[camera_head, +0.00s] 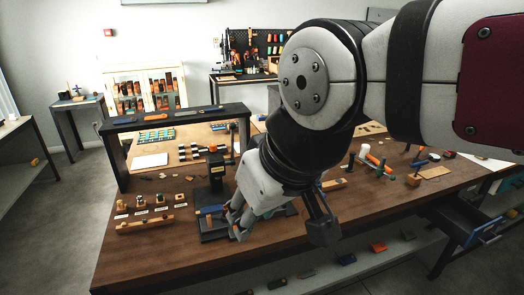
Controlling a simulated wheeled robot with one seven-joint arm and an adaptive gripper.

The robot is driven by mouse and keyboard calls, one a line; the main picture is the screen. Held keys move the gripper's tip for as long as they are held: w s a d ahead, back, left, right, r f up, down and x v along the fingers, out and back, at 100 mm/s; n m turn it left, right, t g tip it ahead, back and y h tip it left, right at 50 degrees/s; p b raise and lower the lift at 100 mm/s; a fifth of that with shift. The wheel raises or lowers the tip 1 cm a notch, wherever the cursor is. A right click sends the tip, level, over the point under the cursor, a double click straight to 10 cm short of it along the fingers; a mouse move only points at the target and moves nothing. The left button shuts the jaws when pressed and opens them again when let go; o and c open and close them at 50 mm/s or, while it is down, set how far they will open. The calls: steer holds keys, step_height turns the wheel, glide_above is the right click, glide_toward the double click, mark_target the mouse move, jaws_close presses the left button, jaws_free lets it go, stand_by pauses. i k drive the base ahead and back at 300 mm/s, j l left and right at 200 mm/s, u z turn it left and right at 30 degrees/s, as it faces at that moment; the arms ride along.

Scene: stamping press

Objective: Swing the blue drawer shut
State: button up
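The blue drawer (476,228) is under the right end of the wooden workbench (150,255). It is pulled out, and its dark inside shows from above. Its front faces the lower right and carries a light handle. My gripper (281,232) is above the middle of the workbench, well to the left of the drawer. Its two fingers are spread wide, with nothing seen between them. The left finger is close to or in front of a small black press (216,180); I cannot tell whether they touch.
Stamps stand at the left of the bench (140,203). Tools and wooden blocks lie at its right, including an orange-and-white tool (376,160). A shelf under the bench (330,272) holds several small coloured blocks. My arm crosses the upper right. Floor is free to the left.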

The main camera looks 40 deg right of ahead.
mark_target(466, 224)
steer(key=k+z, duration=0.1)
steer(key=z, duration=0.4)
steer(key=l+z, duration=0.1)
steer(key=z, duration=0.35)
steer(key=k+l+z, duration=0.1)
steer(key=z, duration=1.5)
